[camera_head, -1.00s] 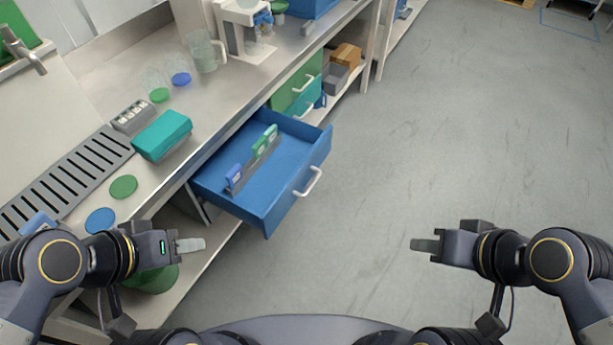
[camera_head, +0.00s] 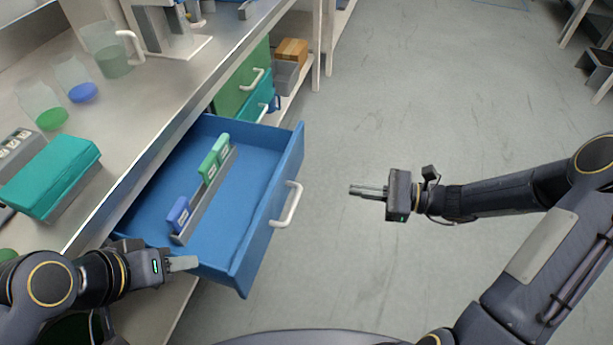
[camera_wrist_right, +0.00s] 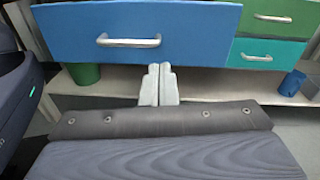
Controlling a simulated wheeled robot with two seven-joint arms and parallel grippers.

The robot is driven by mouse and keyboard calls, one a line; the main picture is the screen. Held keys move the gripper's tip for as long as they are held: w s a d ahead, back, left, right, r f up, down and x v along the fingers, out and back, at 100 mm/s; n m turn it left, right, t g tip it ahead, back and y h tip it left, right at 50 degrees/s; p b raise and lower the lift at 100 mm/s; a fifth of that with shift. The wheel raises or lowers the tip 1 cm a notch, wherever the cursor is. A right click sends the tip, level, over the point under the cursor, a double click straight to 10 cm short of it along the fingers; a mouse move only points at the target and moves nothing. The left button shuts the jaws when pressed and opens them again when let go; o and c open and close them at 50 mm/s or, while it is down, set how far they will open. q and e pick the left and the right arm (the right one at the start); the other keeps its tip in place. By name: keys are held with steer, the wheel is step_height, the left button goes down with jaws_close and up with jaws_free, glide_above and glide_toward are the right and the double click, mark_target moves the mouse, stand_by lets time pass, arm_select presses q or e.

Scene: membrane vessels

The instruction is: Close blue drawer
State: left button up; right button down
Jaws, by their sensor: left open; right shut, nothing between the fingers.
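The blue drawer (camera_head: 258,222) stands pulled out from under the counter, with a white handle (camera_head: 287,204) on its front. Inside it a grey rack holds a blue item (camera_head: 179,214) and green items (camera_head: 214,157). My right gripper (camera_head: 369,191) is shut and empty, out to the right of the drawer front and apart from the handle. In the right wrist view the drawer front (camera_wrist_right: 200,40) and its handle (camera_wrist_right: 128,41) lie above the shut fingers (camera_wrist_right: 158,86). My left gripper (camera_head: 182,264) is at the drawer's near left corner; whether it touches is unclear.
The counter (camera_head: 150,120) holds a teal box (camera_head: 50,175), a jug (camera_head: 107,50) and small vessels. Green (camera_head: 241,82) and teal (camera_head: 256,103) drawers are shut beyond the blue one.

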mark_target(291, 173)
steer(key=w+a, duration=0.2)
steer(key=a, duration=0.2)
steer(key=w+a+f+m+t+b, duration=0.1)
steer(key=w+a, duration=0.1)
steer(key=a, duration=0.2)
steer(key=w+a+f+m+b, duration=0.1)
steer(key=w+a, duration=0.1)
steer(key=a, duration=0.3)
steer(key=shift+w+f, duration=0.15)
steer(key=shift+w, duration=0.05)
arm_select(q)
steer(key=f, duration=0.1)
steer(key=w+f, duration=0.1)
steer(key=shift+a+f, duration=0.1)
steer(key=shift+f, duration=0.25)
steer(key=shift+s, duration=0.1)
arm_select(e)
steer(key=shift+w, duration=0.1)
